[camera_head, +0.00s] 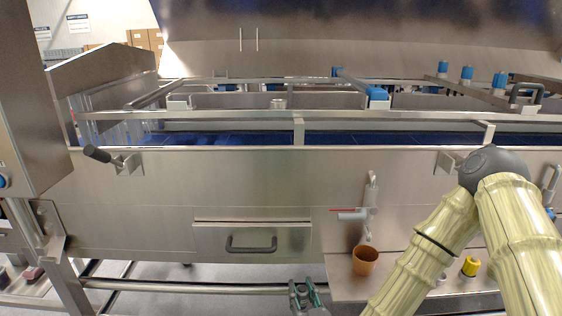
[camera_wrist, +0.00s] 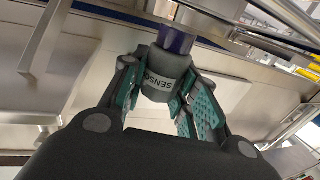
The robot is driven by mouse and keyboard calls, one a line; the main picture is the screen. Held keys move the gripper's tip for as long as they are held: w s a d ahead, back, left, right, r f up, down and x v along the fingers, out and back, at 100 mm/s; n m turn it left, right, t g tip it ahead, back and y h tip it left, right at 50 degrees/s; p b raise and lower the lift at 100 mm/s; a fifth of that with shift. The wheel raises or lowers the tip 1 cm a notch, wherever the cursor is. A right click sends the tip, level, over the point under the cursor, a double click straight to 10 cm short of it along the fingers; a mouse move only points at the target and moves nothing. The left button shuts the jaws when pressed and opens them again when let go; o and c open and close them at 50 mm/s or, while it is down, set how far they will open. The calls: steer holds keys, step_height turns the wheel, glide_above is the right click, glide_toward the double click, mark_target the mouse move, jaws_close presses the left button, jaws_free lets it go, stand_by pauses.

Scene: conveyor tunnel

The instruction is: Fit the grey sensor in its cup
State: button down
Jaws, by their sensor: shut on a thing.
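My gripper (camera_head: 306,294) is at the bottom edge of the head view, left of the small shelf. In the wrist view my gripper (camera_wrist: 160,92) is shut on the grey sensor (camera_wrist: 154,84), its teal pads on either side. The sensor is a grey cylinder with a white label reading "SENSO…" and a dark purple section at its far end. In the head view the sensor cannot be made out. An orange-brown cup (camera_head: 365,261) stands on the shelf below a tap; I cannot tell whether it is the sensor's cup.
A tap with a red lever (camera_head: 352,214) is on the steel wall above the shelf (camera_head: 345,284). A yellow-topped item (camera_head: 470,266) stands on the shelf behind my arm. A drawer with a dark handle (camera_head: 251,244) is left of the tap. A rail (camera_head: 190,289) runs low at left.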

steer(key=w+a+r+n+g+y+p, duration=0.15)
steer(key=a+r+p, duration=0.3)
steer(key=r, duration=0.95)
steer(key=w+a+r+n+y+p, duration=0.1)
steer(key=w+a+r+y+p, duration=0.3)
steer(key=r, duration=1.1)
steer(key=w+a+r+n+g+h+p, duration=0.1)
steer(key=a+r+p, duration=0.35)
steer(key=r, duration=0.95)
steer(key=w+d+r+y+p, duration=0.1)
steer(key=w+d+r+p, duration=0.2)
steer(key=w+r+p, duration=0.3)
steer(key=w+d+r+y+p, duration=0.1)
steer(key=w+d+r+p, duration=0.25)
steer(key=w+r, duration=0.4)
steer(key=shift+n, duration=0.45)
steer(key=shift+f+b, duration=1.3)
steer(key=shift+f, duration=1.8)
steer(key=shift+f+b, duration=0.2)
steer(key=shift+b, duration=0.2)
steer(key=shift+f+b, duration=0.9)
steer(key=shift+f, duration=0.15)
